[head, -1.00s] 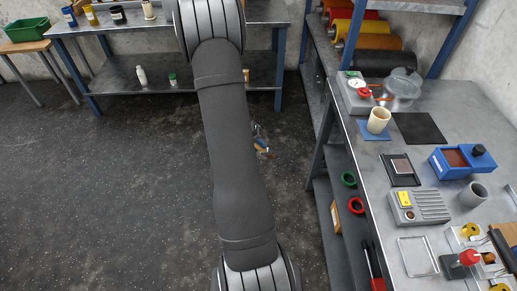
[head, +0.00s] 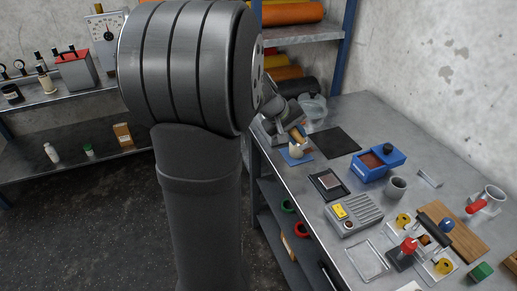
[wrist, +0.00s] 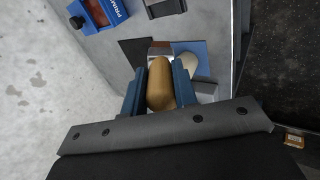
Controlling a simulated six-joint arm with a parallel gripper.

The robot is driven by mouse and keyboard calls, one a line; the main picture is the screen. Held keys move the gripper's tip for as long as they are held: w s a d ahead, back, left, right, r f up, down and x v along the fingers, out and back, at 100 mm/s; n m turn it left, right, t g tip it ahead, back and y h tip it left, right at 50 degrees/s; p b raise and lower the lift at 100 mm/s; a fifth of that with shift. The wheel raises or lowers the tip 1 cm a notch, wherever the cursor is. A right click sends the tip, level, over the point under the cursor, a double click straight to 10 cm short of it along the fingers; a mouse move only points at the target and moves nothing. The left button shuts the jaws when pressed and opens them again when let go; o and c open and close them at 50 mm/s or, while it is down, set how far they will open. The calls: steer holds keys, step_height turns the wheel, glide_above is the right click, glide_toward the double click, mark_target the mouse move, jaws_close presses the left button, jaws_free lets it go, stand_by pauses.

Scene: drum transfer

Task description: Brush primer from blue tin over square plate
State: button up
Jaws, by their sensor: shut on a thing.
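My gripper (wrist: 158,88) is shut on the wooden handle of a brush (wrist: 161,84) in the wrist view. A metal band shows beyond the handle; the bristle tip is not clear. A pale cup (wrist: 190,62) on a blue mat is close beside the brush; it also shows in the head view (head: 296,152). Whether brush and cup touch, I cannot tell. The blue tin (head: 377,162), holding red-brown primer, stands to the right on the bench; part of it shows in the wrist view (wrist: 97,13). The square plate (head: 329,181) lies in a dark holder nearer the front.
A black mat (head: 335,142) lies between cup and tin. A grey cup (head: 396,187), a grey device with a yellow label (head: 355,214), a wire-like frame (head: 367,261) and a wooden board (head: 456,228) occupy the bench. Shelving with coloured rolls (head: 292,13) stands behind.

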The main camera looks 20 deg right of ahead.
steer(key=s+d+r, duration=0.5)
steer(key=s, duration=0.1)
steer(key=shift+w+f, duration=0.15)
steer(key=shift+f, duration=2.3)
steer(key=shift+r, duration=0.1)
steer(key=shift+s+f, duration=2.05)
steer(key=shift+f, duration=1.55)
steer(key=w+r, duration=0.4)
steer(key=r, duration=0.4)
